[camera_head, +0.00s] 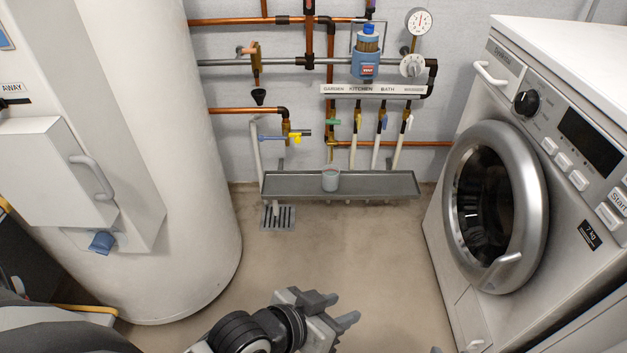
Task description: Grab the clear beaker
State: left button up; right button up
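The clear beaker (331,181), small and pale, stands upright in the grey metal trough (385,186) below the pipes on the back wall. My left gripper (345,307) is at the bottom middle, over the floor, well in front of the beaker and apart from it. Its two grey fingers are spread with nothing between them. A small grey tip at the bottom edge, right of centre, may be part of my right gripper; too little of it shows to tell its state.
A washing machine (572,150) stands at the right. A large white tank (190,220) with a handled box stands at the left. Pipes and taps (382,122) hang just above the trough. The floor (330,245) between is clear, with a drain grate (278,217).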

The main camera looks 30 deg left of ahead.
aim_at(330, 172)
jog(key=u, duration=0.55)
jog(key=i, duration=1.65)
jog(key=u, duration=1.4)
